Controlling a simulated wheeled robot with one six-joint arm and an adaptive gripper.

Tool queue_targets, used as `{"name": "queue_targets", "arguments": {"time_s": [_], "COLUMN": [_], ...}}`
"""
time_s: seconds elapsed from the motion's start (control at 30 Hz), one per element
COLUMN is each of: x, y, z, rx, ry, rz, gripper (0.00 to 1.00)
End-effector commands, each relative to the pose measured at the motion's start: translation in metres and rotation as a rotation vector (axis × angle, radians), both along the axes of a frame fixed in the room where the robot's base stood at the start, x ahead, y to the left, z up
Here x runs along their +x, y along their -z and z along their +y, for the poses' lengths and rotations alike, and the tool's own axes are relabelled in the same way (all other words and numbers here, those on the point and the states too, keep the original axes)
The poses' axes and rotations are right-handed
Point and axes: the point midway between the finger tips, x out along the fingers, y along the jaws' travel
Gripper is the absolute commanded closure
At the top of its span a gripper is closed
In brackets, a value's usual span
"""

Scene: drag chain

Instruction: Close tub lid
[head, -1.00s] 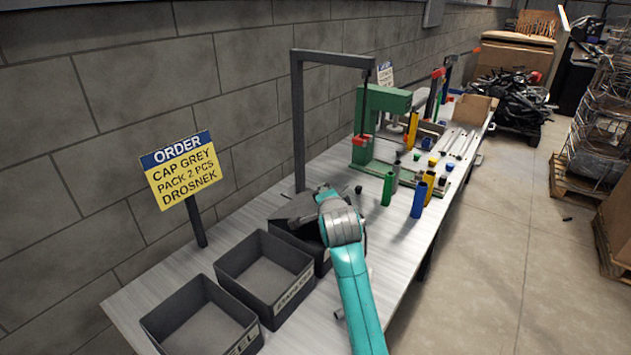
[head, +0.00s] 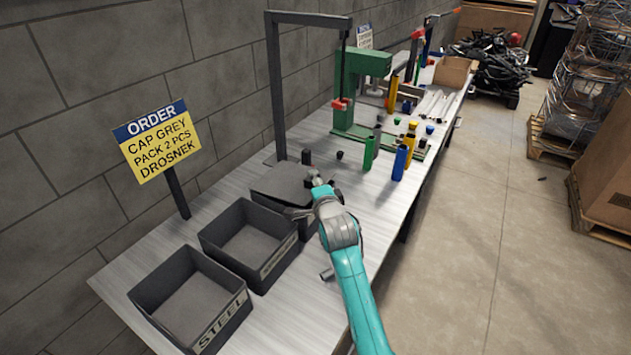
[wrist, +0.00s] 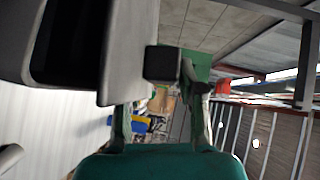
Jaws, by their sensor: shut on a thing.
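The tub lid (head: 284,183) is a dark grey panel over the rearmost of three dark tubs. It looks nearly flat in the head view. In the wrist view the lid (wrist: 128,50) is a pale grey panel beside a dark opening at the left, so whether it is fully seated cannot be told. A dark block (wrist: 162,64) shows against the lid, between and beyond my fingers. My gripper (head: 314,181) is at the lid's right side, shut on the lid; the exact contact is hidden. The lidded tub's front (head: 308,225) is partly behind my arm.
Two open tubs, one in the middle (head: 212,240) and one marked STEEL (head: 150,315), stand nearer. An order sign (head: 155,140) stands by the wall. A green press (head: 345,95) and green (head: 369,153) and blue (head: 399,163) cylinders stand beyond.

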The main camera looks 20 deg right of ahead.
Motion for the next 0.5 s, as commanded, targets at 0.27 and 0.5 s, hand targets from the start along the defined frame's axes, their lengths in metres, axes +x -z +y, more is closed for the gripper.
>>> {"name": "queue_targets", "arguments": {"time_s": [0.27,0.5], "x": [-0.0005,-0.0003], "y": [0.0078,0.0047], "z": [0.0004,0.0003], "rx": [-0.002,-0.001], "ry": [0.000,-0.001], "rz": [0.017,0.011], "gripper": [0.44,0.44]}}
